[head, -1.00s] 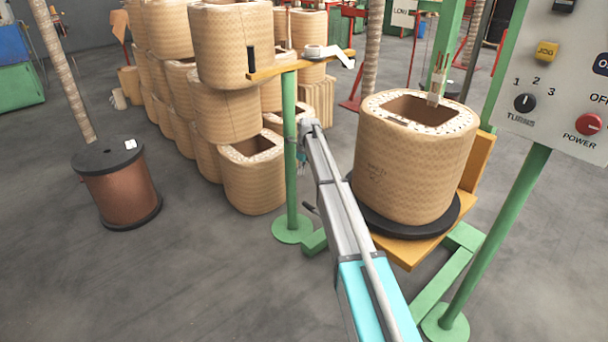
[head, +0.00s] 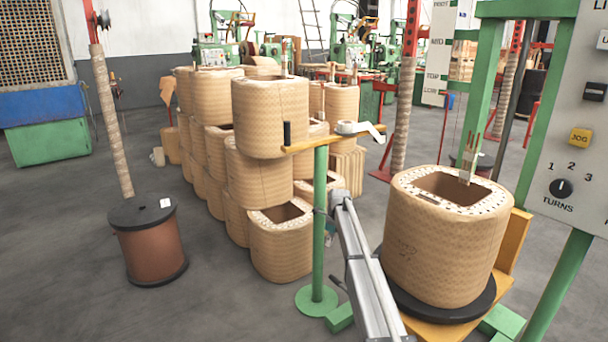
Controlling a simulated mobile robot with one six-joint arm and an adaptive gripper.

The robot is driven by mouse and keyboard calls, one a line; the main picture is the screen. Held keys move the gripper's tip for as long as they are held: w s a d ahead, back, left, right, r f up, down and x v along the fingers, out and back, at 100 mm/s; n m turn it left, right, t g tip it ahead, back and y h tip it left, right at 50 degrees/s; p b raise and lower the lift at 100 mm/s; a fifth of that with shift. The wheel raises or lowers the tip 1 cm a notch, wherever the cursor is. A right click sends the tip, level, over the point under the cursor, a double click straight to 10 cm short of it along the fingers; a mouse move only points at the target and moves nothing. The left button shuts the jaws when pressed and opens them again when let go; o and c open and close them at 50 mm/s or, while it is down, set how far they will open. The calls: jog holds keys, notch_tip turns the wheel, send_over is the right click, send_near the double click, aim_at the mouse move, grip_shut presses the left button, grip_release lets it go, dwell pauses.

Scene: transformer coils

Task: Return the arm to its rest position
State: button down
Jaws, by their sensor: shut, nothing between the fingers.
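My arm (head: 368,275) rises from the bottom edge in the head view, right of centre. Its grey links end at a joint just right of a green post (head: 319,230). The arm passes in front of the left side of the winding stand, left of the large wrapped coil (head: 440,245). I cannot make out my gripper or its fingers; the far end of the arm is hidden beyond the joint.
The coil sits on a black turntable (head: 455,308). A copper-coloured spool (head: 150,250) is on the floor at left. A control panel (head: 578,130) stands at right.

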jog(key=s+d+r+n+h+p, duration=0.1)
jog(key=s+d+r+n+p, duration=0.1)
jog(key=s+n, duration=1)
jog(key=s+d+r+n+p, duration=0.1)
jog(key=s+n, duration=0.4)
jog(key=s, duration=1.3)
jog(key=s+d+r+n+h+p, duration=0.1)
jog(key=s+d+r+n+p, duration=0.1)
jog(key=s+n, duration=1)
notch_tip(320, 180, up, 37)
jog(key=s+m+p, duration=0.2)
jog(key=p, duration=3.5)
jog(key=shift+s+a+r+m, duration=0.15)
jog(key=shift+s+m, duration=0.15)
jog(key=shift+m, duration=0.1)
